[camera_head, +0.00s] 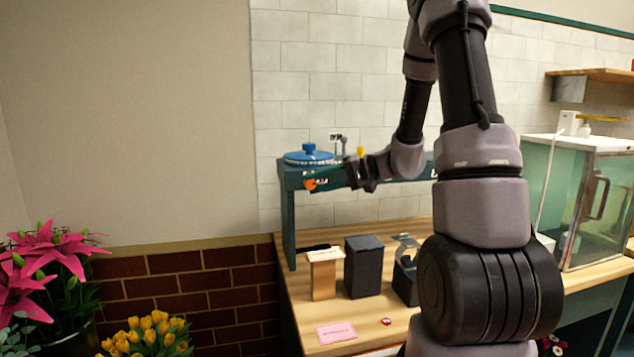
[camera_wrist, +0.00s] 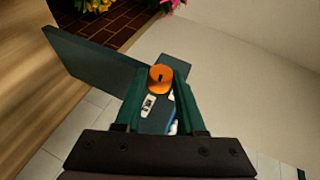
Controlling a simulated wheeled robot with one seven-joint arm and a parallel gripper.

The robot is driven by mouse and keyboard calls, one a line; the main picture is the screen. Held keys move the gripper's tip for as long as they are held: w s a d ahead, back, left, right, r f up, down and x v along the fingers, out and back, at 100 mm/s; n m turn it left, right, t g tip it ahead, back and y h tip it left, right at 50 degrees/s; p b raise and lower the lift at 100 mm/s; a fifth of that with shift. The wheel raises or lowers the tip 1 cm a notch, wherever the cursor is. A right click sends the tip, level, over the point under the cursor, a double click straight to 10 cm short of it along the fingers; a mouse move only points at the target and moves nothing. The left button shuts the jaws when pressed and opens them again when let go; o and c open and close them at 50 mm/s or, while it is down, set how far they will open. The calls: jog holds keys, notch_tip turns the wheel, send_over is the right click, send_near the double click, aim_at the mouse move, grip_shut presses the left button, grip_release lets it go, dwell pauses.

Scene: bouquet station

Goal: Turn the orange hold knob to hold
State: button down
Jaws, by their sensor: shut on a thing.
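The orange hold knob (camera_head: 311,184) sits on the front of the green raised shelf (camera_head: 287,224), near its left end. My gripper (camera_head: 325,184) reaches it from the right in the head view. In the wrist view the orange knob (camera_wrist: 160,78) lies between the tips of my two green fingers (camera_wrist: 158,85), which are shut on it. A dark slot or mark shows on the knob's face. A small white label (camera_wrist: 149,104) with dark marks is beside the knob; I cannot read it.
A blue round lid (camera_head: 309,156) is on top of the shelf. Below stand a wooden block (camera_head: 323,278), a dark box (camera_head: 364,266) and a dark holder (camera_head: 405,280). A pink card (camera_head: 336,333) lies on the counter. Flowers (camera_head: 45,265) are at the left; a glass case (camera_head: 597,215) is at the right.

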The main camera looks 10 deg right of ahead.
jog(key=shift+f+m+y, duration=0.3)
jog(key=shift+y, duration=0.8)
jog(key=shift+s+t, duration=0.1)
jog(key=shift+t, duration=0.2)
jog(key=c, duration=0.5)
grip_release()
jog(key=shift+a, duration=0.1)
jog(key=v, duration=1.1)
jog(key=shift+f, duration=0.1)
